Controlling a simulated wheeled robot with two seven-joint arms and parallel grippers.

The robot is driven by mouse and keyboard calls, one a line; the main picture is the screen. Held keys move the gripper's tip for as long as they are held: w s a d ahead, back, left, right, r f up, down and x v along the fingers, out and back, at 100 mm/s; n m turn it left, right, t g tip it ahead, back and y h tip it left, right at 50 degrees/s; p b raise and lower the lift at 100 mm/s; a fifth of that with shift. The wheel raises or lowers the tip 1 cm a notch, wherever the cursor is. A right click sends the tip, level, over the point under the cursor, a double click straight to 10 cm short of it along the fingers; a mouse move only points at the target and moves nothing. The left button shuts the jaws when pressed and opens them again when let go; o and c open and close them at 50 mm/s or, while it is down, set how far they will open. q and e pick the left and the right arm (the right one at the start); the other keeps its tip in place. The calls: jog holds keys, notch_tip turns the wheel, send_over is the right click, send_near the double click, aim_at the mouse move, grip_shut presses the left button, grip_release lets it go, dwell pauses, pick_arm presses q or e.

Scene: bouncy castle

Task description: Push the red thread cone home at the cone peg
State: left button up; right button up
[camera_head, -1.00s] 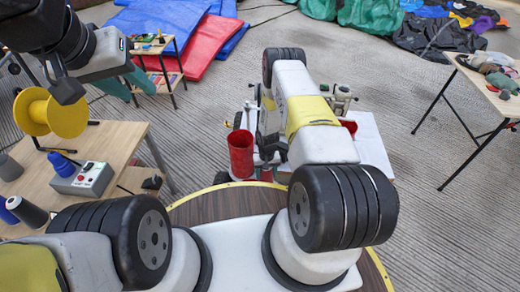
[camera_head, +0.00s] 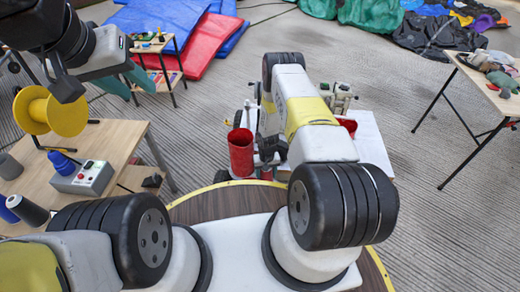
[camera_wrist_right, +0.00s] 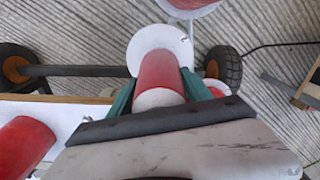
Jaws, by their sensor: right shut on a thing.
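In the right wrist view, a red thread cone (camera_wrist_right: 158,74) with a pale rounded near end lies between the teal fingers of my right gripper (camera_wrist_right: 160,96), which is shut on it. A round white disc (camera_wrist_right: 146,38) shows behind its far end. The cone peg cannot be made out. In the head view my right gripper is hidden behind my arm. My left gripper (camera_head: 128,85) is at the upper left, teal fingers apart and empty, far from the cone.
A second red cone (camera_wrist_right: 22,145) lies left on a white board. In the head view, a red cup-like thing (camera_head: 241,153) stands on a wheeled cart beside my arm. A wooden table (camera_head: 120,140) with a yellow spool (camera_head: 65,113) and control box (camera_head: 88,178) is at left; another table (camera_head: 480,80) at right.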

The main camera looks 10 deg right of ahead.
jog(key=shift+f, duration=2.2)
dwell(0.5)
jog(key=o, duration=1.7)
jog(key=shift+o, duration=0.2)
notch_tip(320, 180, up, 8)
jog(key=shift+f, duration=0.1)
